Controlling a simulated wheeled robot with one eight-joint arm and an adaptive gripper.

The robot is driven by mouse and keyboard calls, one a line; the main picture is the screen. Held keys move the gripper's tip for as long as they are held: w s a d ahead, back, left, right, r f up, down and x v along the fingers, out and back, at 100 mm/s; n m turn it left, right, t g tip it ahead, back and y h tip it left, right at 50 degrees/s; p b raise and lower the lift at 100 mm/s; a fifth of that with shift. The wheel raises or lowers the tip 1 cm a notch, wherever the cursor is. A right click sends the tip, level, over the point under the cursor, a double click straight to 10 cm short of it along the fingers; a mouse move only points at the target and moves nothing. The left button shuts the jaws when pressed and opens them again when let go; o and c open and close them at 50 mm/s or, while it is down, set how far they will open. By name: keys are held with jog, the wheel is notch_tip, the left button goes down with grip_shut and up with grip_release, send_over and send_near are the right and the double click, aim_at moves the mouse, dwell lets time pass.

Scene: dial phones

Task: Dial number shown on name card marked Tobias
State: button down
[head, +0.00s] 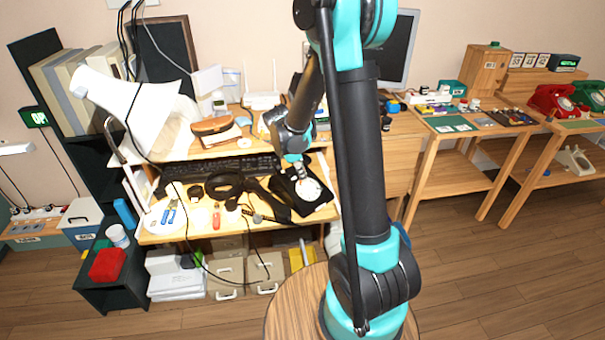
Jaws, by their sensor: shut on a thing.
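A black phone (283,196) with a round white dial (309,190) sits at the right end of the cluttered desk. My gripper (300,174) points down just above the dial. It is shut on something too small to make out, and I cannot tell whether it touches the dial. A pale phone (575,160) sits on the shelf below.
My arm hides part of the desk and monitor (398,48). Headphones (224,184), a keyboard (225,166) and loose tools crowd the desk. A white lamp (120,105) leans over its left side. Wooden floor (460,270) is clear at the lower right.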

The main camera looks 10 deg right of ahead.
jog(key=shift+w+a+f, duration=0.1)
jog(key=shift+w+f, duration=0.05)
jog(key=shift+f, duration=0.3)
dwell(0.6)
jog(key=shift+w, duration=0.1)
jog(key=shift+w+d+r, duration=0.1)
jog(key=shift+w+d, duration=0.3)
dwell(0.4)
jog(key=shift+w+d, duration=0.3)
jog(key=shift+d, duration=0.25)
